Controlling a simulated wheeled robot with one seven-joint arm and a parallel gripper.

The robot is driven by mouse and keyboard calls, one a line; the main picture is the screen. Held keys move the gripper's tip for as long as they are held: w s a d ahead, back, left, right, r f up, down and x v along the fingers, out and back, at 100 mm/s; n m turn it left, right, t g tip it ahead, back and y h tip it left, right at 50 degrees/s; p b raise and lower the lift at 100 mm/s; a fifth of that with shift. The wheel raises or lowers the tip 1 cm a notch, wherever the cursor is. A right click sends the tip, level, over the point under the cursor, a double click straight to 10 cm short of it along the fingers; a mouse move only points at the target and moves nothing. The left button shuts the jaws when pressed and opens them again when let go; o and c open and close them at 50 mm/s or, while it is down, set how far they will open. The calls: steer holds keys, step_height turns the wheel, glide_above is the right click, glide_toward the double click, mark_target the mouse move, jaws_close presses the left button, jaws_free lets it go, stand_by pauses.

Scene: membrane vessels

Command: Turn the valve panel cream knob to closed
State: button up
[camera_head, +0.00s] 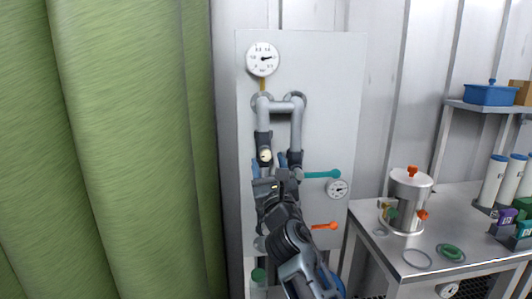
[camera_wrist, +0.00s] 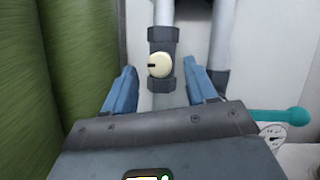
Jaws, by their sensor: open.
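The cream knob (camera_head: 265,155) sits on the left grey pipe of the valve panel (camera_head: 335,100). In the wrist view the cream knob (camera_wrist: 159,65) is round, on a dark valve body, with a dark mark pointing left. My gripper (camera_head: 270,163) is in front of the panel, just below the knob. In the wrist view my gripper (camera_wrist: 162,82) has its blue fingers spread apart, one to each side of the pipe below the knob. The fingers appear clear of the knob, and nothing is between them.
A teal lever (camera_head: 322,174) and small gauge (camera_head: 338,189) are right of my gripper. An orange lever (camera_head: 324,226) is lower. A round gauge (camera_head: 263,59) is at top. A green curtain (camera_head: 120,140) hangs left; a steel table (camera_head: 385,245) with a metal vessel (camera_head: 409,200) stands right.

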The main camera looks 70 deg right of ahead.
mark_target(266, 159)
steer(key=shift+p+x, duration=0.35)
steer(key=shift+x, duration=1.5)
steer(key=shift+c, duration=0.5)
steer(key=c, duration=0.9)
